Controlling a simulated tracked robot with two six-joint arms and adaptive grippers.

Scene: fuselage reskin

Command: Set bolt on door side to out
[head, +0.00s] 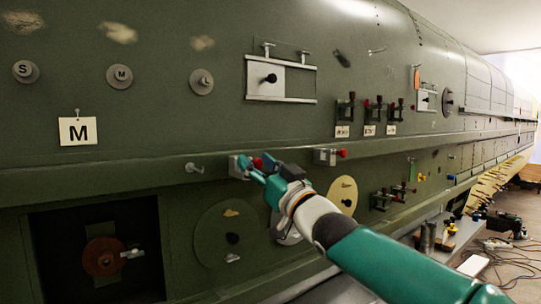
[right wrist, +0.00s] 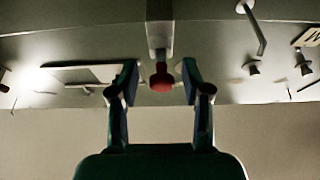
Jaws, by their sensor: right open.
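Two bolts with grey housings and red knobs sit on the ledge of the green fuselage. The left bolt (head: 236,166) has its red knob (head: 258,162) at my right gripper (head: 262,171). The right bolt (head: 325,156) has its red knob (head: 342,153) clear of me. I cannot tell which is the door-side one. In the right wrist view the open fingers (right wrist: 160,80) stand on either side of a red knob (right wrist: 162,84), with gaps on both sides. The knob hangs from a grey housing (right wrist: 159,25). My left gripper is not in view.
A peg (head: 195,168) sticks out left of the left bolt. A sliding panel with a black knob (head: 270,78) is above. A dark opening with a brown disc (head: 104,257) is at lower left. Round covers (head: 225,234) lie below the ledge. Clutter covers the floor at right.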

